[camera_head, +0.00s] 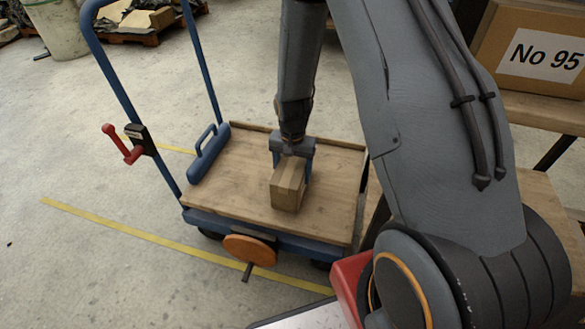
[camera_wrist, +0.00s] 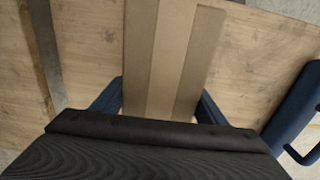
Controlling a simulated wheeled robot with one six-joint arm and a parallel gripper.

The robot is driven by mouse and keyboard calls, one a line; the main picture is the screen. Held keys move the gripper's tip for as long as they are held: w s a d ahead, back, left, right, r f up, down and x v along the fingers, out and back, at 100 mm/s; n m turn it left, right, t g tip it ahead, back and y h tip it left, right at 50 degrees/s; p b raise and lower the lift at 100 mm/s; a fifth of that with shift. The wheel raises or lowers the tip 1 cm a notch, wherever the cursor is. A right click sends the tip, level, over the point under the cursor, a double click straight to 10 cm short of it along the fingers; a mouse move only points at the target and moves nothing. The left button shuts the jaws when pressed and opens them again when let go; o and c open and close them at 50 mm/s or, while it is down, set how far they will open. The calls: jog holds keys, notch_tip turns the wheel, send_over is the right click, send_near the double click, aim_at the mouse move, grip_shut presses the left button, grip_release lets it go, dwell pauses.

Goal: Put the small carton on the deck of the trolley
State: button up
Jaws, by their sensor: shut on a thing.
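The small carton (camera_head: 288,184) is a brown box with a paler tape strip, in the middle of the head view. My gripper (camera_head: 292,160) points down and is shut on it, with a blue finger on either side. In the wrist view the carton (camera_wrist: 165,60) fills the upper middle between the blue fingers (camera_wrist: 160,100). The trolley's wooden deck (camera_head: 240,180) lies under the carton. The carton's underside is hidden, so I cannot tell whether it touches the deck or hangs just above it.
The trolley has a blue push handle (camera_head: 107,62) at left with a red lever (camera_head: 122,145). A large carton marked No 95 (camera_head: 535,48) sits on a shelf at right. The deck around the small carton is clear.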

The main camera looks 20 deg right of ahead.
jog(key=shift+f, duration=1)
jog(key=o, duration=2.1)
jog(key=shift+f, duration=0.1)
jog(key=shift+c, duration=0.2)
